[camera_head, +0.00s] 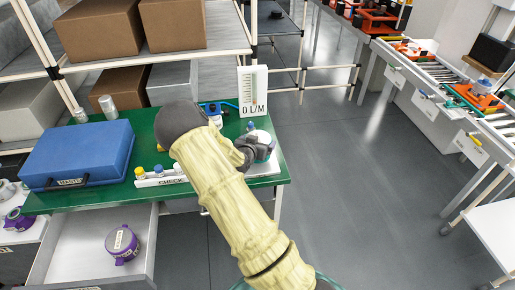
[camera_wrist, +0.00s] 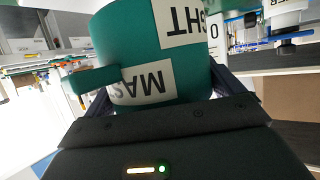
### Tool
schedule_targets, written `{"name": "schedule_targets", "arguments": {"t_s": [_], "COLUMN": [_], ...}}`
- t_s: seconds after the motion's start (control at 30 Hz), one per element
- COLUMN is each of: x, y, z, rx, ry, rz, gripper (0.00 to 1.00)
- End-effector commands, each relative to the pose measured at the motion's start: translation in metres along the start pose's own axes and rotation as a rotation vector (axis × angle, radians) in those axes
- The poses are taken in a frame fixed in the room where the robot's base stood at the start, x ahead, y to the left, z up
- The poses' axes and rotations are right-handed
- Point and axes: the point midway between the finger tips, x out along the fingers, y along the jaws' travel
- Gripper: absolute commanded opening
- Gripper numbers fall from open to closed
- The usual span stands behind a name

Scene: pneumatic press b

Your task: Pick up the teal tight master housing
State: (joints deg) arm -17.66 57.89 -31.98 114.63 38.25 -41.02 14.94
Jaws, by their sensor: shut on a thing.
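The teal tight master housing (camera_wrist: 137,32) fills the top of the wrist view, upside down there, with white labels reading "MAS" and "GHT" in part. It has a side lug at the left. The dark fingers of my gripper (camera_wrist: 165,88) are on both sides of it, shut on it. In the head view my gripper (camera_head: 246,152) is at the right end of the green bench, with the housing (camera_head: 264,153) small and partly hidden at its far side. I cannot tell whether the housing still touches the pale plate below it.
The green bench (camera_head: 98,198) holds a blue case (camera_head: 80,153), a white "CHECK" rack (camera_head: 160,179) and a "0 L/M" gauge (camera_head: 253,91). Below, an open drawer (camera_head: 75,245) holds a purple housing (camera_head: 122,243). Floor (camera_head: 350,190) is clear to the right, before a conveyor (camera_head: 440,80).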

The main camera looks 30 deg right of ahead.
Motion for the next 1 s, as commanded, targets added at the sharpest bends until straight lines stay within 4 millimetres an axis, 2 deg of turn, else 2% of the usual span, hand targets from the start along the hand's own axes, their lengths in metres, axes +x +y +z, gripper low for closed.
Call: {"name": "schedule_targets", "arguments": {"t_s": [0.2,0.4,0.57,1.0], "x": [-0.015,-0.024,-0.027,-0.026], "y": [-0.001,-0.001,-0.001,-0.001], "z": [-0.037,-0.059,-0.065,-0.065], "rx": [0.006,0.002,0.002,0.002], "ry": [0.007,0.004,0.004,0.004], "rz": [-0.003,-0.002,-0.002,-0.001], "gripper": [0.49,0.49,0.49,0.49]}}
